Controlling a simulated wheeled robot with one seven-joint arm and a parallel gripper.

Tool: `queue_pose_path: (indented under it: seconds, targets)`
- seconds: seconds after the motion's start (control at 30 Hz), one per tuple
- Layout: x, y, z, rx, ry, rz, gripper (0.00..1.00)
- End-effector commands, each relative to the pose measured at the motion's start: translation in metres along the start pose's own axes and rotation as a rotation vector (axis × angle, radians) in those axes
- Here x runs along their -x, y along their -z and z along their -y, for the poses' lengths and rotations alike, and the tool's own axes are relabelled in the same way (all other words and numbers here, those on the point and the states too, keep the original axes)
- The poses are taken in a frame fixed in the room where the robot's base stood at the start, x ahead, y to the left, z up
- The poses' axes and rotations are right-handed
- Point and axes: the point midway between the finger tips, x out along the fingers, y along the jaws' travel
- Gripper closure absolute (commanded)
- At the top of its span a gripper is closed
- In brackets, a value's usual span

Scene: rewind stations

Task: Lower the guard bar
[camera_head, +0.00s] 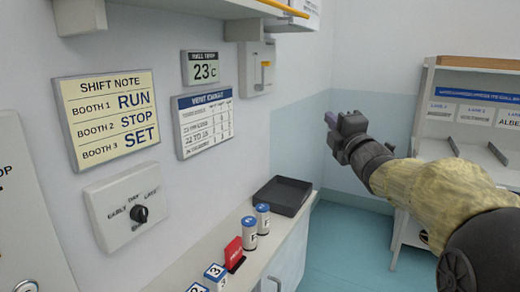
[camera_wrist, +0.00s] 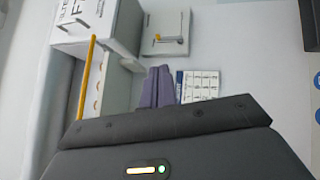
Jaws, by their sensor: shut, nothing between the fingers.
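The guard bar, a thin yellow rod (camera_head: 284,8), runs along the front of the wall shelf (camera_head: 190,6) at the top of the head view. It also shows in the wrist view (camera_wrist: 86,78), left of my fingers, in front of the shelf with several round orange-brown marks. My gripper (camera_head: 331,119) is at the middle right of the head view, below and right of the bar and apart from it. In the wrist view its purple fingers (camera_wrist: 158,86) are shut together with nothing between them. The bar's far ends are partly cut off or hidden.
A wall box with a yellow lever (camera_head: 264,73) hangs under the shelf. The counter (camera_head: 225,262) holds a black tray (camera_head: 283,196), blue-and-white cans (camera_head: 249,233), a red card stand (camera_head: 234,255) and numbered blocks (camera_head: 216,276). A shelf rack (camera_head: 430,90) stands right, behind my arm.

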Motion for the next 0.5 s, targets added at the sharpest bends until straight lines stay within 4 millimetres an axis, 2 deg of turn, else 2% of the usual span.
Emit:
queue_pose_path:
  seconds: [0.03, 0.2, 0.37, 0.5]
  targets:
    - [0.008, 0.001, 0.03, -0.119, 0.088, 0.048, 1.0]
    - [0.051, 0.006, 0.126, -0.502, 0.365, 0.253, 1.0]
    - [0.11, 0.024, 0.202, -0.804, 0.594, 0.475, 1.0]
    - [0.173, 0.048, 0.256, -1.024, 0.776, 0.695, 1.0]
